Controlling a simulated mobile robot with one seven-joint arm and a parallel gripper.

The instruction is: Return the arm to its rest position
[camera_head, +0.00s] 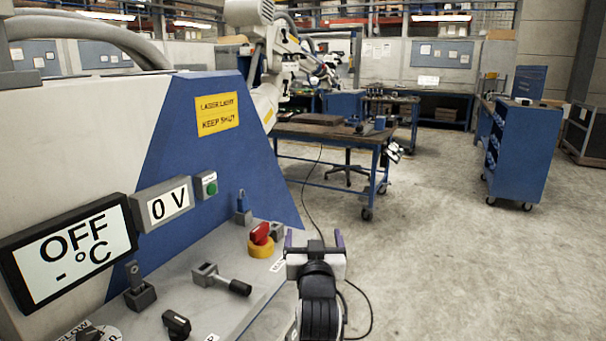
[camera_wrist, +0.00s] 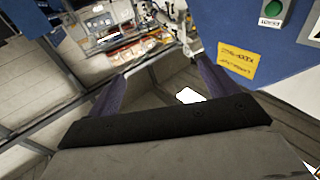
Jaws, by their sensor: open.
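My gripper (camera_head: 314,242) is at the lower middle of the head view, raised at the right edge of the control panel. Its two purple fingers are spread apart with nothing between them. In the wrist view my gripper (camera_wrist: 160,75) shows the same spread fingers, with the room and the machine's blue side beyond. My arm comes up from the bottom of the head view, and its lower part is cut off by the frame.
The machine's panel (camera_head: 232,318) carries a red switch (camera_head: 262,234) on a yellow base, close left of my gripper, and a black-handled lever (camera_head: 222,279). A display (camera_head: 68,252) reads OFF. A workbench (camera_head: 335,135) and blue cabinet (camera_head: 520,150) stand farther back. Floor at right is clear.

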